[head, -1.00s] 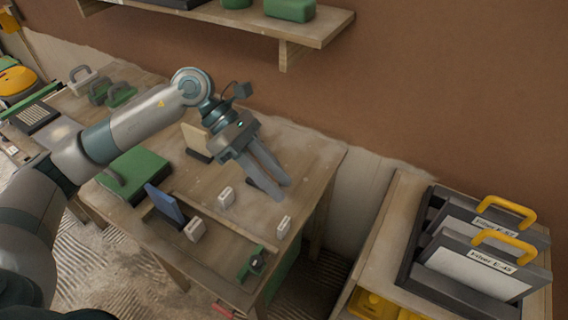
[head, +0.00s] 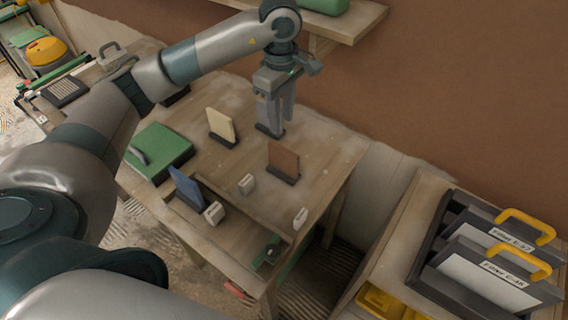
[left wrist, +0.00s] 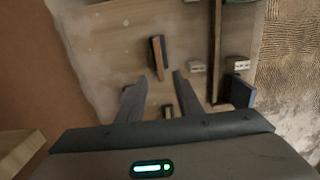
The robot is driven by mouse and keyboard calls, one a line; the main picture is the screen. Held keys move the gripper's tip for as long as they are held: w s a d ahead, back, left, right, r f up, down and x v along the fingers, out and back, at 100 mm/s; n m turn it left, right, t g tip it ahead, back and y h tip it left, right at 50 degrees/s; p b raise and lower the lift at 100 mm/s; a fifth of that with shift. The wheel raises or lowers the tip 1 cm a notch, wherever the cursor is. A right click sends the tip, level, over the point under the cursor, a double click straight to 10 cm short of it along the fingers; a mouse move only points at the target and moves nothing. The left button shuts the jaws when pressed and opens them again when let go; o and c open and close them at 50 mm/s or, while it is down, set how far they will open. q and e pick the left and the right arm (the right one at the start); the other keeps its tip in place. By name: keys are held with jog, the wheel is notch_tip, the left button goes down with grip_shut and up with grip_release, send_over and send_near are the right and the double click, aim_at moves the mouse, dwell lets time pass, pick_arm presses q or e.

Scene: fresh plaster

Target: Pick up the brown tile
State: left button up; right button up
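The brown tile (head: 283,158) stands upright, leaning slightly, in a dark holder on the wooden table. In the left wrist view the brown tile (left wrist: 159,58) shows as a narrow strip ahead of the fingers. My left gripper (head: 275,116) points down behind and slightly left of the tile, near the wall side of the table. In the left wrist view its fingers (left wrist: 159,97) are spread with nothing held between them. They are apart from the tile. An empty dark holder (head: 269,131) is just below the fingers. My right gripper is not in view.
A cream tile (head: 221,126) stands left of the gripper and a blue tile (head: 187,187) stands nearer the front. A green box (head: 160,152) and small white blocks (head: 246,184) share the table. A shelf (head: 350,22) overhangs behind. The table right of the brown tile is clear.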

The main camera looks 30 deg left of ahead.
aim_at(282, 148)
pick_arm(q)
notch_tip(282, 148, down, 11)
jog(key=p, duration=0.4)
jog(key=shift+f, duration=0.4)
jog(key=shift+p, duration=0.35)
jog(key=shift+d+f+p, duration=0.1)
jog(key=shift+f+p, duration=0.3)
jog(key=shift+p, duration=0.1)
notch_tip(282, 148, down, 4)
jog(key=shift+d+r+p, duration=0.15)
jog(key=shift+p, duration=0.95)
jog(key=shift+f, duration=0.35)
jog(key=shift+c, duration=0.6)
jog(key=shift+w, duration=0.1)
grip_shut()
